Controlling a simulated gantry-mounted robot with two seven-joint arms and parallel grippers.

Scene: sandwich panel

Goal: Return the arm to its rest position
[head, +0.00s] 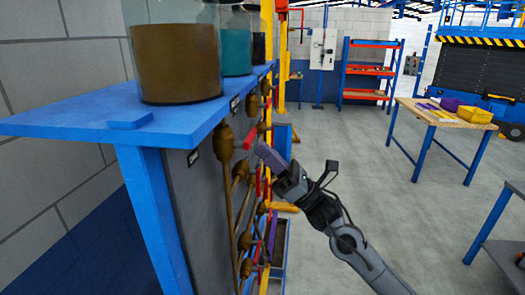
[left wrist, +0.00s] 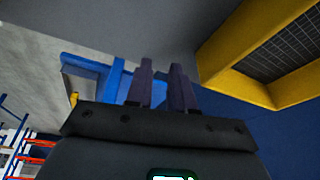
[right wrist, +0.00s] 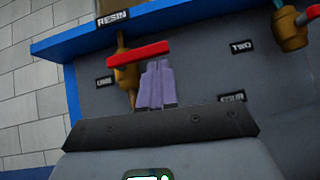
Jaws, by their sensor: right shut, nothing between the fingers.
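My right arm reaches up from the lower right in the head view to the pipe panel (head: 210,220). Its gripper (head: 262,152) is shut and empty, with the fingertips close to a red valve handle (head: 248,146). In the right wrist view the right gripper (right wrist: 155,64) points at the red handle (right wrist: 138,50) on a brass valve below the RESIN label (right wrist: 113,19); I cannot tell if they touch. My left gripper (left wrist: 161,64) shows only in the left wrist view; its two fingers stand apart with nothing between them.
A blue shelf (head: 60,122) with jars of brown (head: 178,62) and teal liquid (head: 236,50) tops the panel. Several brass valves and pipes run down it. A work table (head: 440,112) stands at the right. The grey floor (head: 345,140) between is open.

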